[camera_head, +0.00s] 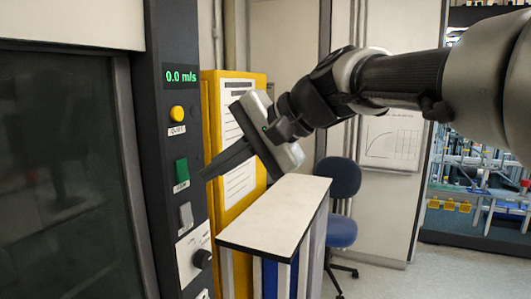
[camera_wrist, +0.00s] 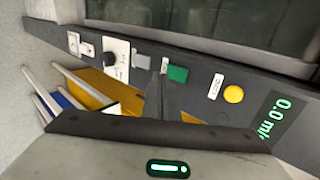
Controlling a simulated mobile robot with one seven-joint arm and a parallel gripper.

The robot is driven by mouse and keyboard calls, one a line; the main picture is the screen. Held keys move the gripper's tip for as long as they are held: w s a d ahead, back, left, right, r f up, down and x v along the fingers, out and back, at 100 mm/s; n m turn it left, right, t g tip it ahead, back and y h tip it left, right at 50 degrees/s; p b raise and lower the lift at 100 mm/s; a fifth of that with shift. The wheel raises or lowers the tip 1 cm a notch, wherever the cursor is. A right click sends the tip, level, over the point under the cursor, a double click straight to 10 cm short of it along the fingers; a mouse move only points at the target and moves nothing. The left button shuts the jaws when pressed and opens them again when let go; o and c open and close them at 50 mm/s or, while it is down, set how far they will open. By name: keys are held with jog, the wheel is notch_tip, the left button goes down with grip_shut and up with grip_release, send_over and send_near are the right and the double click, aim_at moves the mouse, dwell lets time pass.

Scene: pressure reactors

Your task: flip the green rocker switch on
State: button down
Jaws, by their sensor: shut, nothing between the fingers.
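The green rocker switch (camera_head: 182,172) sits on the dark vertical control panel, below the yellow button and above a grey rocker. It also shows in the wrist view (camera_wrist: 178,73), just right of my fingertips. My gripper (camera_head: 206,174) is shut and empty, its dark fingers pointing left and down toward the panel. In the wrist view the closed fingers (camera_wrist: 155,78) end near the green switch and its small label. I cannot tell whether they touch the panel. The switch's exact tilt is too small to read.
The panel also carries a green display (camera_head: 181,76) reading 0.0 m/s, a yellow button (camera_head: 177,112), a grey rocker (camera_head: 186,215) and a black knob (camera_head: 202,258). A white-topped ledge (camera_head: 275,218) lies below my gripper.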

aim_at(183, 168)
jog(key=a, duration=0.1)
jog(key=w+a, duration=0.1)
jog(key=a, duration=0.1)
jog(key=shift+w+f, duration=0.1)
jog(key=shift+w, duration=0.05)
jog(key=shift+a+p, duration=0.25)
jog(key=shift+p, duration=0.05)
jog(key=shift+w+a+f+b, duration=0.1)
jog(key=shift+f+b, duration=0.1)
jog(key=shift+b, duration=0.1)
jog(key=shift+r, duration=0.2)
jog(key=shift+a+r+p, duration=0.1)
jog(key=shift+r+p, duration=0.65)
